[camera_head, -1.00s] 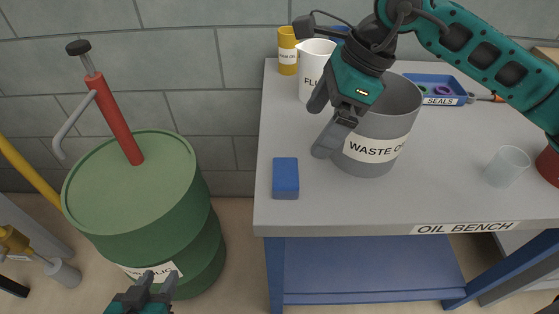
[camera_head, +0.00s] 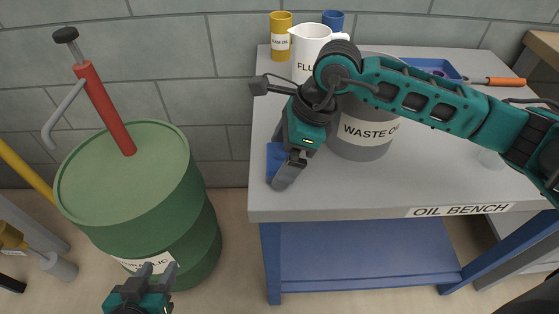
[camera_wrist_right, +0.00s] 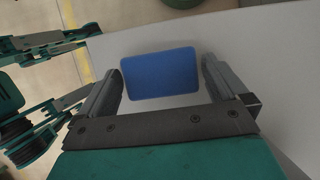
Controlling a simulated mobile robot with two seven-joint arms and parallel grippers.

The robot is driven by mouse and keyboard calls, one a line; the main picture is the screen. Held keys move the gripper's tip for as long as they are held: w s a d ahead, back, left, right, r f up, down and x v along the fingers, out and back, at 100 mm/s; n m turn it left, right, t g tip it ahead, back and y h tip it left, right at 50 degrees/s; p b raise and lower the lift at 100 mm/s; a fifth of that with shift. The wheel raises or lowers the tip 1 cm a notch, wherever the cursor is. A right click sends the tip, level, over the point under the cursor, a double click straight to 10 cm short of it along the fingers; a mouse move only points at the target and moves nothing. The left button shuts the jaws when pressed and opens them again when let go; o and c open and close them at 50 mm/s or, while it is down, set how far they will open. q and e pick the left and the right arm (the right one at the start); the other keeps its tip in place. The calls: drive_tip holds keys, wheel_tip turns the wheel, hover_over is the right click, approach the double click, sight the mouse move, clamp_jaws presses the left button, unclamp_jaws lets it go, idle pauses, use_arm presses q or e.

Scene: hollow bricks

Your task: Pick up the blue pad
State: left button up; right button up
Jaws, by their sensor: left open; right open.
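The blue pad (camera_head: 273,157) lies flat near the left edge of the grey bench top (camera_head: 330,196). My right gripper (camera_head: 287,168) is over it and hides part of it in the head view. In the right wrist view the blue pad (camera_wrist_right: 160,74) lies between the two open fingers of my right gripper (camera_wrist_right: 165,85), with a gap on each side. Whether the fingertips are at the pad's height is hard to tell. My left gripper (camera_head: 155,271) is open and empty, low in front of the green drum.
A grey waste oil bucket (camera_head: 362,135), a white jug (camera_head: 308,48), a yellow can (camera_head: 281,38) and a blue cup (camera_head: 333,19) stand behind my right arm. A blue tray (camera_head: 440,69) is at the back right. The green drum (camera_head: 125,185) stands left of the bench.

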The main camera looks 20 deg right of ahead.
sight(283, 156)
use_arm(q)
drive_tip(key=shift+s+f, duration=0.25)
use_arm(e)
drive_tip(key=c, duration=0.8)
drive_tip(key=shift+o, duration=0.2)
use_arm(q)
drive_tip(key=shift+s+a+r+p, duration=0.3)
drive_tip(key=shift+a+p, duration=0.25)
drive_tip(key=shift+p, duration=0.6)
use_arm(e)
wheel_tip(283, 156, up, 20)
use_arm(q)
drive_tip(key=shift+r, duration=0.1)
